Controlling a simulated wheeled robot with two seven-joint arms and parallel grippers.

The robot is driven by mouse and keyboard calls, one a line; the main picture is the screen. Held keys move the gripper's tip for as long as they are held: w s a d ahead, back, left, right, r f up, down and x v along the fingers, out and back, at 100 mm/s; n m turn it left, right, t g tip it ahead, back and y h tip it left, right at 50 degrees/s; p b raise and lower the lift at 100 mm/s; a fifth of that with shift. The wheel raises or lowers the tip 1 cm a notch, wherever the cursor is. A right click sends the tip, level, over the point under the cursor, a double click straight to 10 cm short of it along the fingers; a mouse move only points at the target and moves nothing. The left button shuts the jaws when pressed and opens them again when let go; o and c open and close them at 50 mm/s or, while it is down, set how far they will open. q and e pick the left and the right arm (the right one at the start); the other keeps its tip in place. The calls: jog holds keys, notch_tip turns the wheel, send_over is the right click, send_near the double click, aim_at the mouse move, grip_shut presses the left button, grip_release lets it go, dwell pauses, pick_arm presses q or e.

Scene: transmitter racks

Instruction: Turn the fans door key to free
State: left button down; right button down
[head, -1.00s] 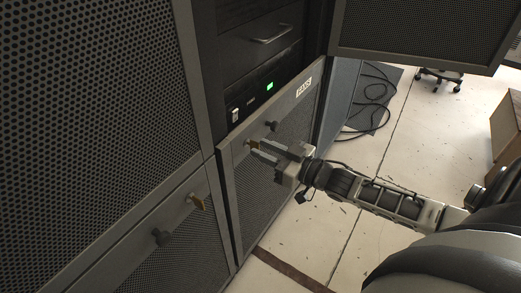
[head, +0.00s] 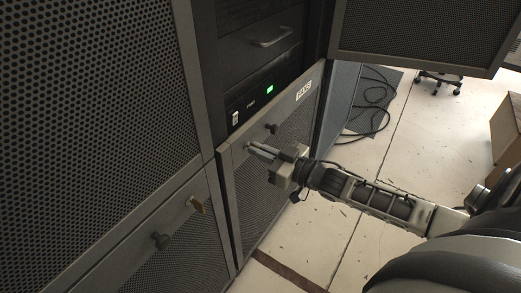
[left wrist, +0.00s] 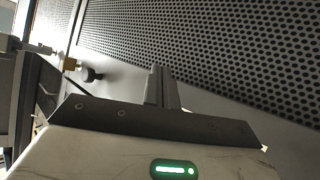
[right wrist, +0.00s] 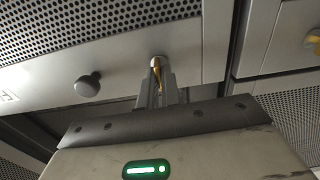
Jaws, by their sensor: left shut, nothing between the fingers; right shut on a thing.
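The fans door (head: 236,160) is a grey framed mesh door with a FANS label (head: 304,90) and a dark round knob (head: 272,128). Its brass key (right wrist: 157,74) sits in a round lock near the door edge in the right wrist view. My right gripper (head: 250,147) is shut on this key, its fingers hiding part of it; they also show in the right wrist view (right wrist: 160,84). My left gripper (left wrist: 161,86) is shut and empty, in front of a mesh panel. It is outside the head view. The left wrist view also shows a brass key (left wrist: 70,64) and a knob (left wrist: 92,75).
A neighbouring mesh door at lower left has its own brass key (head: 197,204) and knob (head: 161,240). Above the fans door is a unit with a green light (head: 270,89) and a drawer handle (head: 272,36). An open mesh door (head: 425,30) hangs at upper right.

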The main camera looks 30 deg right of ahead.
jog(key=n+p, duration=0.2)
jog(key=n, duration=0.8)
jog(key=shift+a+f+n+p, duration=0.1)
jog(key=shift+a+n+p, duration=0.05)
jog(key=shift+n+p, duration=0.2)
jog(key=n, duration=0.5)
jog(key=shift+f+n, duration=0.1)
jog(key=shift+n, duration=0.15)
jog(key=shift+n+b, duration=0.3)
jog(key=shift+n, duration=0.6)
jog(key=c, duration=1.6)
grip_release()
